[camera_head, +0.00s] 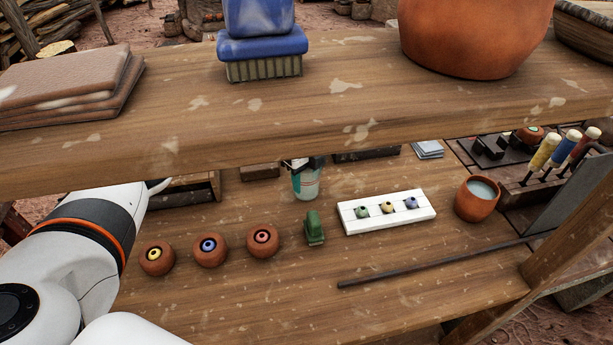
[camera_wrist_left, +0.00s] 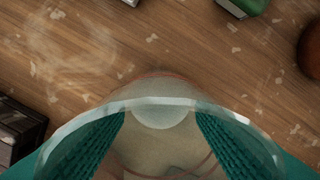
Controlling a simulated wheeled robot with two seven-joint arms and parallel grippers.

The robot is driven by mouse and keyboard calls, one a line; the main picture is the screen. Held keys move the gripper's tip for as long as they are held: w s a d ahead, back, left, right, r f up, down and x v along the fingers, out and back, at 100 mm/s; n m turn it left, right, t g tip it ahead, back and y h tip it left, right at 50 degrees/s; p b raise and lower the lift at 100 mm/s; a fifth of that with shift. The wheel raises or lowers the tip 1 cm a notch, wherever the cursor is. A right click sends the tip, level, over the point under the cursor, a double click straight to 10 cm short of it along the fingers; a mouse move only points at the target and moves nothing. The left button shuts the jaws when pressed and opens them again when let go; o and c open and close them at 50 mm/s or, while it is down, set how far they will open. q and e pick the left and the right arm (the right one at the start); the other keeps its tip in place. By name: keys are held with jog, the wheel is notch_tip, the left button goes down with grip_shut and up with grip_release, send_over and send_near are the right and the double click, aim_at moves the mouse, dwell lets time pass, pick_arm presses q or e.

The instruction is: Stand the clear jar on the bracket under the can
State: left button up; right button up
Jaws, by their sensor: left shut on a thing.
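The clear jar (camera_head: 307,192) shows in the head view just below the upper board's front edge, over the lower shelf. Its top is partly hidden by the dark gripper body and the board. My left gripper (camera_head: 303,175) is shut on the jar. In the left wrist view, the teal ribbed pads of the left gripper (camera_wrist_left: 160,145) lie on either side of the jar (camera_wrist_left: 160,104), whose clear curved rim crosses the picture. I cannot tell whether the jar touches the shelf. I cannot make out the bracket or the can. My right gripper is not in view.
The upper board (camera_head: 300,110) overhangs the lower shelf (camera_head: 240,290). On the lower shelf are round clay pots (camera_head: 210,249), a green block (camera_head: 314,228), a white tray (camera_head: 388,222), a clay cup (camera_head: 477,200) and a dark rod (camera_head: 440,262).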

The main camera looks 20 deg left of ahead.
pick_arm(q)
jog(key=o, duration=0.6)
jog(key=shift+f, duration=0.2)
jog(key=o, duration=0.4)
jog(key=shift+r, duration=0.1)
